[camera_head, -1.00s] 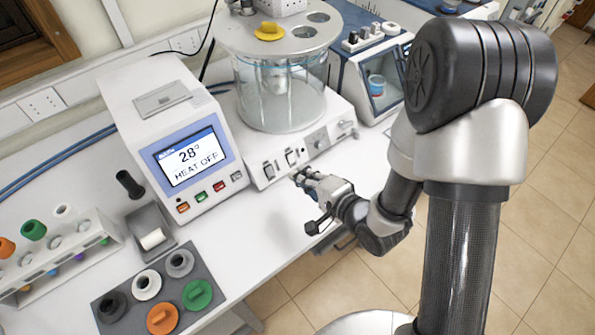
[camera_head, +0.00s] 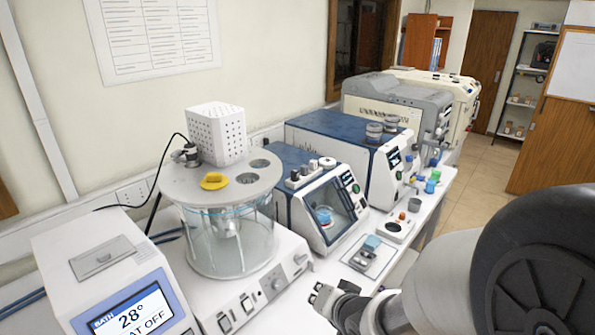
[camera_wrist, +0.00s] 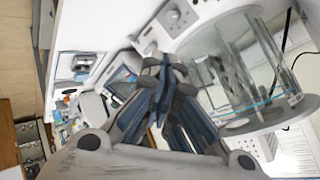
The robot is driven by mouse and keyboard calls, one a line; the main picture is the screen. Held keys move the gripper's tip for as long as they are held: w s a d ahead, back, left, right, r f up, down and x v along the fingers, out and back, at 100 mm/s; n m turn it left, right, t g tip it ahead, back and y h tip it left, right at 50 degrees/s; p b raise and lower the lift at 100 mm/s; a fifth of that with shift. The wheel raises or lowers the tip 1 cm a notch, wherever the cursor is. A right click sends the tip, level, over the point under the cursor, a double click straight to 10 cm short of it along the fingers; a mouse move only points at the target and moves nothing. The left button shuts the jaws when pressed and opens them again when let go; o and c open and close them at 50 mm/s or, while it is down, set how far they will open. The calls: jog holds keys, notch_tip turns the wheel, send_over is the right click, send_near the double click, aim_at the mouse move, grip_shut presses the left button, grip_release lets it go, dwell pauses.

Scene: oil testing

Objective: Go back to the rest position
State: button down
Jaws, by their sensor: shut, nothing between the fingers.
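My gripper (camera_head: 322,294) is at the bottom middle of the head view, in front of the bench machines. In the wrist view its fingers (camera_wrist: 164,68) are together with nothing between them. The gripper is apart from the glass bath (camera_head: 228,240), which stands to its left with a yellow cap (camera_head: 214,181) on its lid. The large dark joint of my arm fills the lower right of the head view.
The heater unit (camera_head: 110,285) reads 28° and HEAT OFF, its text partly cut off. A blue and white tester (camera_head: 318,205) and larger machines (camera_head: 345,150) line the bench behind. A small device with a blue cup (camera_head: 372,243) lies nearby. Tiled floor (camera_head: 490,165) is open at the right.

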jog(key=s+d+r+n+g+h+b, duration=0.15)
jog(key=s+d+r+h, duration=0.25)
jog(key=s+d+r, duration=0.45)
jog(key=s+n+g, duration=0.2)
jog(key=s+g, duration=0.1)
jog(key=s, duration=1.1)
jog(key=shift+s+d+r+n+y+b, duration=0.2)
jog(key=shift+s+d+n+y+b, duration=0.15)
jog(key=shift+d, duration=0.1)
jog(key=c, duration=2.3)
grip_release()
